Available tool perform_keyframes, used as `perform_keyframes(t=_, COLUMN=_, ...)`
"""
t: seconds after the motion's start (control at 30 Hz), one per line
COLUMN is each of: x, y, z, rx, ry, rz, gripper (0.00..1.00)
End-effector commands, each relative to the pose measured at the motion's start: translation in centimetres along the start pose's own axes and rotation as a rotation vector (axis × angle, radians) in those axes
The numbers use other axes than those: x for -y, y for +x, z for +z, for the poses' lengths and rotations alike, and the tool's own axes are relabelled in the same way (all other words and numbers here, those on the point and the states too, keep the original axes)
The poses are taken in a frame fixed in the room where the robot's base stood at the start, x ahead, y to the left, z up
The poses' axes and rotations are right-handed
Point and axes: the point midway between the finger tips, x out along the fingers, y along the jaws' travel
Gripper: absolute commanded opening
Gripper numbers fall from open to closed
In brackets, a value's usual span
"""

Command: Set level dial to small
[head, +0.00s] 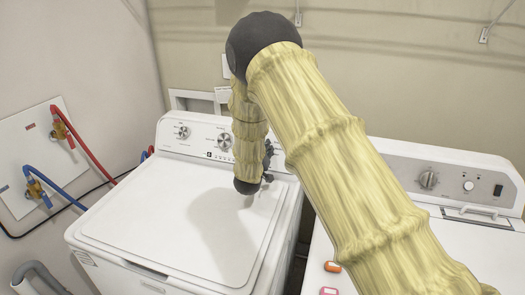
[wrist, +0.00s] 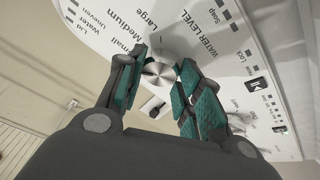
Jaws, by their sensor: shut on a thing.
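The level dial (wrist: 159,74) is a round silver knob, in the wrist view, on the white panel with the printed words WATER LEVEL, Small, Medium and Large around it. My gripper (wrist: 163,62) has its teal-padded fingers on both sides of this knob, shut on it. I cannot tell which word the dial points to. In the head view my gripper (head: 268,162) is a small dark shape at the right part of the left washer's panel, partly behind my arm. My arm hides the level dial there.
The left white washer (head: 140,215) has its lid shut, with a left dial (head: 182,132) and a middle dial (head: 223,141) on its panel. A second white machine (head: 475,245) stands at the right. Red and blue hoses (head: 90,150) run along the left wall.

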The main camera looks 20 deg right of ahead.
Motion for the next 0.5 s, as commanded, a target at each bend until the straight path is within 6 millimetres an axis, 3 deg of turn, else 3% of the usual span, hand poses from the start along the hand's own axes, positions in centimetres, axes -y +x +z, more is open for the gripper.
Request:
perform_keyframes(t=0.27, x=0.05, y=-0.09, z=0.46, rx=0.007, ry=-0.002, rz=-0.001, gripper=0.11)
perform_keyframes(t=0.3, x=0.06, y=-0.09, z=0.45, rx=0.007, ry=-0.002, rz=-0.001, gripper=0.37)
perform_keyframes(t=0.4, x=0.07, y=-0.08, z=0.39, rx=0.006, ry=-0.002, rz=-0.001, gripper=0.55)
perform_keyframes(t=0.5, x=0.10, y=-0.06, z=0.24, rx=0.004, ry=-0.001, rz=-0.001, gripper=0.57)
